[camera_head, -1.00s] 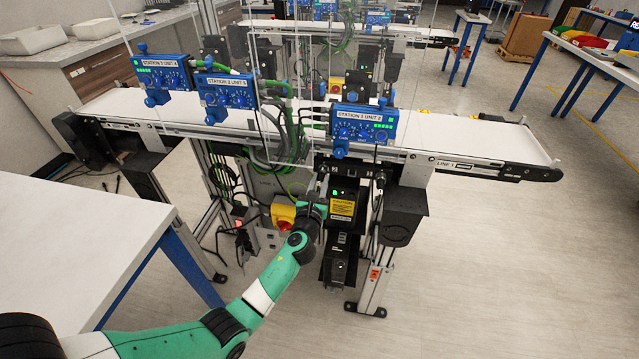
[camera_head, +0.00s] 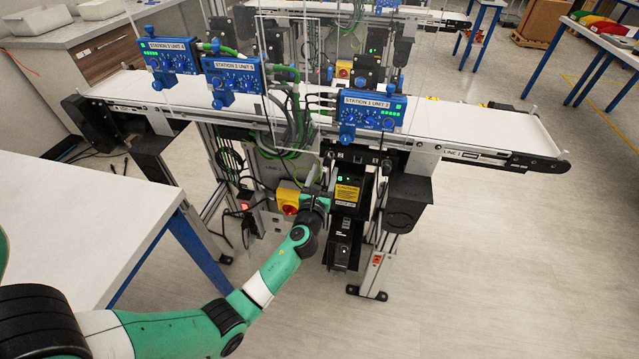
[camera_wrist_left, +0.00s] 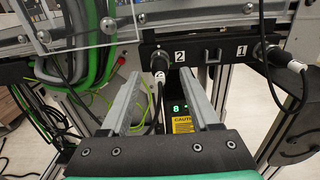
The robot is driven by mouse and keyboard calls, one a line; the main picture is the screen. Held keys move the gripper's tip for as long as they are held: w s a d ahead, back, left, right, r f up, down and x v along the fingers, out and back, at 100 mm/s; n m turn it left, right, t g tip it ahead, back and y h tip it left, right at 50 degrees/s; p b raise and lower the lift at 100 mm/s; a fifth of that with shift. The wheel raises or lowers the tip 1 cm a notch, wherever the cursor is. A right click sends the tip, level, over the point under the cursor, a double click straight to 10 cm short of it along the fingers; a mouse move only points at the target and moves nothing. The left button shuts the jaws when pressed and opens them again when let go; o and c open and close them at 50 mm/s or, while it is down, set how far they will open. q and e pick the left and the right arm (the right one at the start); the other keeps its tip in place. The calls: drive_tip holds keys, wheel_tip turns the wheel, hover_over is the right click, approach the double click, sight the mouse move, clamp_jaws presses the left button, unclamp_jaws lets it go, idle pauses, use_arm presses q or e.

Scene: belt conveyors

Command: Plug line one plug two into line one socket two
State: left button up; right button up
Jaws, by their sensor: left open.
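The socket panel (camera_wrist_left: 215,50) under the conveyor shows the labels 2 and 1 in the left wrist view. A dark plug (camera_wrist_left: 160,62) with a white tag on its cable sits at the socket beside label 2. It looks seated, but the depth is unclear. My left gripper (camera_wrist_left: 160,77) is open, with its fingers to either side of this plug and its cable, apart from them. In the head view my left gripper (camera_head: 322,196) is under the conveyor, beside the yellow-labelled box. A second plug (camera_wrist_left: 265,48) with a tagged cable is at socket 1. My right gripper is not visible.
Green and grey cables (camera_wrist_left: 90,50) hang left of the panel. A clear guard (camera_wrist_left: 85,25) is above them. A box with a yellow caution label (camera_head: 346,195) is right of my gripper. A white table (camera_head: 90,225) stands at the left. Open floor (camera_head: 500,270) is at the right.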

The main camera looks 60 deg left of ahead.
use_arm(q)
drive_tip(key=p+v, duration=0.1)
drive_tip(key=v, duration=0.7)
drive_tip(key=shift+s+d+p, duration=0.2)
drive_tip(key=shift+d+p, duration=0.15)
drive_tip(key=shift+p, duration=0.05)
